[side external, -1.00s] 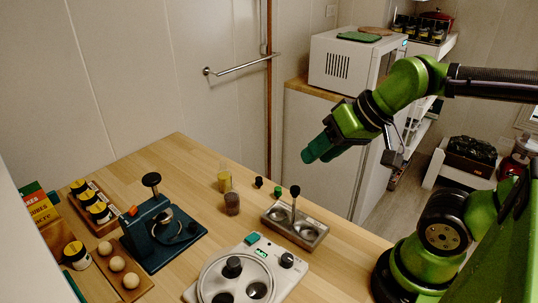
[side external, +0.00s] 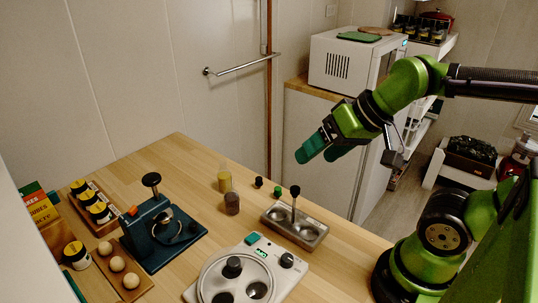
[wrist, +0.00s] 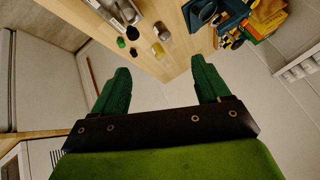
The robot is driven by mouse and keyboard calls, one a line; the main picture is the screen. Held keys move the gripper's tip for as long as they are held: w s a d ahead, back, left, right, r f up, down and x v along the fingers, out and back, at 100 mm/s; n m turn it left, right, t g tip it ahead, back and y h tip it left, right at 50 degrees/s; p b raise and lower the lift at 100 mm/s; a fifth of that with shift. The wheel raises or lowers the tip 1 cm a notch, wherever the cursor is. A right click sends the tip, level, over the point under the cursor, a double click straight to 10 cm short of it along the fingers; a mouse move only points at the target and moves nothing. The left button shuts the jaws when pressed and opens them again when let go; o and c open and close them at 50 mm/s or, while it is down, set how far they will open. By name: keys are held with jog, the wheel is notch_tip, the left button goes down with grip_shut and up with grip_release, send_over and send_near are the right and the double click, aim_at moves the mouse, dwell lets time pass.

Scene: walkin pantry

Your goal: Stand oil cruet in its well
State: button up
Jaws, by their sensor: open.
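A glass cruet with yellow contents, likely the oil cruet (side external: 224,180), stands upright on the wooden counter. It also shows in the wrist view (wrist: 158,50). A similar cruet with dark brown contents (side external: 232,204) stands just in front of it. The metal cruet stand (side external: 310,240) lies to the right, with a central black-knobbed handle and two round wells that look empty. My gripper (side external: 322,154) is open and empty, high above the counter's right side, well apart from the cruets. Its two green fingers (wrist: 161,68) are spread in the wrist view.
A white appliance with a round plate (side external: 235,275) is in front. A blue press-like device (side external: 160,235) stands left. The counter behind the cruets is clear.

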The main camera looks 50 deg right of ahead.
jog(key=g+h, duration=0.2)
jog(key=g, duration=0.5)
send_over(223, 168)
notch_tip(223, 168, down, 3)
jog(key=shift+m, duration=0.3)
jog(key=f, duration=1.1)
jog(key=shift+w+d, duration=0.3)
jog(key=shift+w+d+f, duration=0.1)
jog(key=shift+w+f, duration=0.05)
jog(key=shift+f, duration=2.6)
